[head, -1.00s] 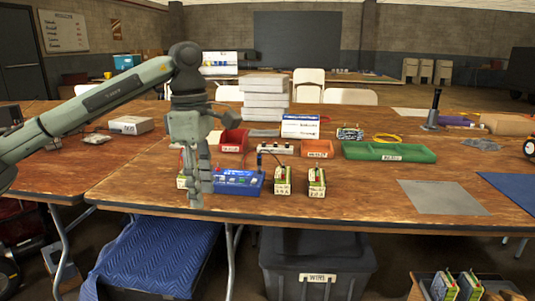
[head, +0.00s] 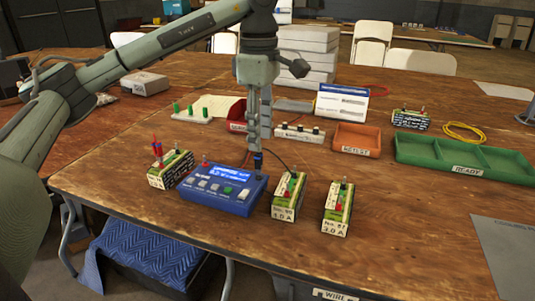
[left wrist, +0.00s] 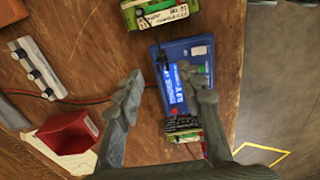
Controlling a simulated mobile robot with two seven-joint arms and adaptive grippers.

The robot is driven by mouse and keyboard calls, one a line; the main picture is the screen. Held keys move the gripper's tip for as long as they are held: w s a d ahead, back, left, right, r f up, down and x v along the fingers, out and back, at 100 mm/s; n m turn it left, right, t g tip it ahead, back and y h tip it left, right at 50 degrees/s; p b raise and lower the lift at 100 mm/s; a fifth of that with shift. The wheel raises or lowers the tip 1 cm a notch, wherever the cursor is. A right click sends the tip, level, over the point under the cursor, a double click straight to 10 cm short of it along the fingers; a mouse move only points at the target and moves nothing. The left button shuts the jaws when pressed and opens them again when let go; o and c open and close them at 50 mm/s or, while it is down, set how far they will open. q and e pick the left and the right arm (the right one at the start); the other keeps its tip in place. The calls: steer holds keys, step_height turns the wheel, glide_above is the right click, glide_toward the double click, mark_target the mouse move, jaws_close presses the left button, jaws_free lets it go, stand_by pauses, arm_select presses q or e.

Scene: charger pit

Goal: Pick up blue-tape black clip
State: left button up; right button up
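The black clip with blue tape (head: 258,162) stands at the back right edge of the blue charger (head: 222,190), with a black wire running from it. In the left wrist view a dark clip shape (left wrist: 163,62) shows at the charger's edge, small and partly unclear. My left gripper (head: 258,140) points down just above the clip. In the left wrist view its fingers (left wrist: 167,93) are spread wide on either side of the charger, with nothing held between them. Whether a finger touches the clip cannot be told. My right gripper is not in view.
Battery packs stand left (head: 171,168) and right (head: 288,196) of the charger, with another farther right (head: 337,208). Behind are a red bin (head: 237,115), a white terminal strip (head: 300,134), an orange tray (head: 356,139) and a green tray (head: 465,158). The table front is clear.

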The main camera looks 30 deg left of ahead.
mark_target(259, 166)
arm_select(q)
steer(key=f, duration=0.6)
steer(key=shift+s+a+f, duration=0.15)
steer(key=shift+s+f, duration=0.1)
jaws_close()
